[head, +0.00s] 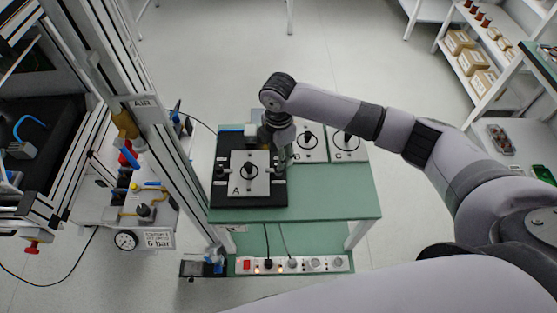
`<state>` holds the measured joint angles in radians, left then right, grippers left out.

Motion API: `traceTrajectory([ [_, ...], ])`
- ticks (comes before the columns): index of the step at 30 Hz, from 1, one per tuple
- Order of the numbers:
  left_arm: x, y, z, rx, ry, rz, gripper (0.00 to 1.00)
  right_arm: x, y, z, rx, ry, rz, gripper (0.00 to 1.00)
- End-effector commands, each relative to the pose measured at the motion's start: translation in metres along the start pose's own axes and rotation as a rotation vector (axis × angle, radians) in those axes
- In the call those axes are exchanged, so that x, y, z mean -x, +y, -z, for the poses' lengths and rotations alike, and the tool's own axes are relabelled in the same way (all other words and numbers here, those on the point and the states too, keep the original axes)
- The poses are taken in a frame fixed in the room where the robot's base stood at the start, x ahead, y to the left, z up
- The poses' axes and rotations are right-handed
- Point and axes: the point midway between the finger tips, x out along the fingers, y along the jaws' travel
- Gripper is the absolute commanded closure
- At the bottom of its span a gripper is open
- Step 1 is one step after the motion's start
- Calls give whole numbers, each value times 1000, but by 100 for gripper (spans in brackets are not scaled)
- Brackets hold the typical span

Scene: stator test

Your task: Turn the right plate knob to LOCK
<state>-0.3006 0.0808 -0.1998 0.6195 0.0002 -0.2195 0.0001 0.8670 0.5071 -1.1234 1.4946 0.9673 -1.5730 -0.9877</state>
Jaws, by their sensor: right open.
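A grey plate marked A (240,188) with a black knob in its middle lies on a black fixture (240,203) on the green table. Small dark knobs flank the plate; the left plate knob (220,171) is clear to see. The right plate knob (279,171) is at the plate's right edge, small and partly covered by my gripper. My right gripper (283,163) points down at this knob, open; I cannot tell whether it touches it. LOCK markings are too small to read. My left gripper is out of view.
Two more plates, one marked C (359,155) and one marked D (317,156), lie right of my gripper. The green table (335,195) is bare at the front right. A power strip (330,264) is below. An aluminium frame (150,155) stands close on the left.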

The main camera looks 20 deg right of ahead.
Motion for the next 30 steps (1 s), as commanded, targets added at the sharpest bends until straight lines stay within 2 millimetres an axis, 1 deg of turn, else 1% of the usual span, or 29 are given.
traceTrajectory([
  [1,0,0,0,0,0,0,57,12,1,0,2,-1,-4,57],
  [6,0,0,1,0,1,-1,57,45,0,0,1,-1,-3,57],
  [9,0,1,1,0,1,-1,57,58,0,0,1,0,-1,57],
  [12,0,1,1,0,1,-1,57,66,0,0,0,0,0,57],
  [17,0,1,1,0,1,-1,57,70,0,0,0,-1,1,57],
  [30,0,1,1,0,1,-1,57,69,-1,1,0,1,1,57],
])
